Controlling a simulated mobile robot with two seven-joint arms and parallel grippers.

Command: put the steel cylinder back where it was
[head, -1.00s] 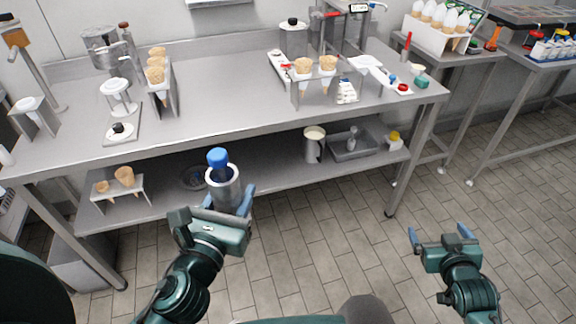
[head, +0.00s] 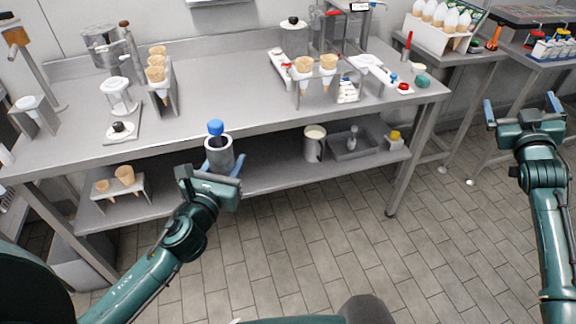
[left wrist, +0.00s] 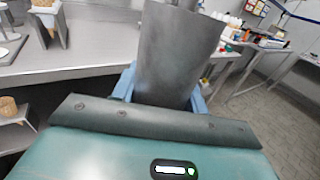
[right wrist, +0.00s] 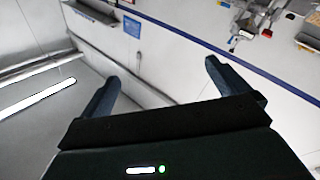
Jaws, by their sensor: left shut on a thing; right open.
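The steel cylinder (head: 219,156) is an upright grey metal cup with an open top, and a blue-topped item (head: 215,127) shows at its mouth. My left gripper (head: 223,168) is shut around the cylinder and holds it in front of the lab table's front edge. In the left wrist view the cylinder (left wrist: 178,55) stands between the fingers and fills the middle. My right gripper (head: 521,105) is open and empty at the far right. The right wrist view shows only wall and ceiling between its fingers (right wrist: 163,78).
The steel table's upper top (head: 225,110) bears cone racks and lab ware. Tiled floor lies in front.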

